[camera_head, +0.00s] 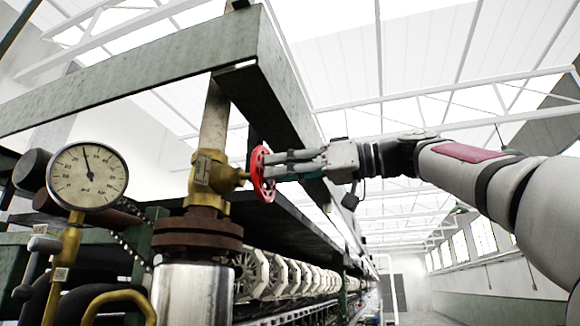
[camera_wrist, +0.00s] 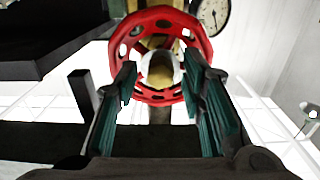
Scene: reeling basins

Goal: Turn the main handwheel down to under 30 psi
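The red handwheel (camera_head: 258,164) sits edge-on at the right of a brass valve (camera_head: 207,175) in the head view. In the wrist view the handwheel (camera_wrist: 150,15) faces me, with holes in its rim and a pale hub (camera_wrist: 162,70) in the middle. My gripper (camera_head: 273,165) is at the wheel's face. In the wrist view my gripper (camera_wrist: 160,68) is open, its teal-padded fingers apart on either side of the hub, overlapping the wheel; contact cannot be told. The round psi gauge (camera_head: 88,177) has its needle nearly straight up, slightly left; its numbers are too small to read.
A green-grey beam frame (camera_head: 150,75) runs above and behind the valve. A rusty flange (camera_head: 200,232) and steel pipe (camera_head: 190,292) stand below it. A row of pale reels (camera_head: 290,278) recedes behind. The right side of the hall looks open.

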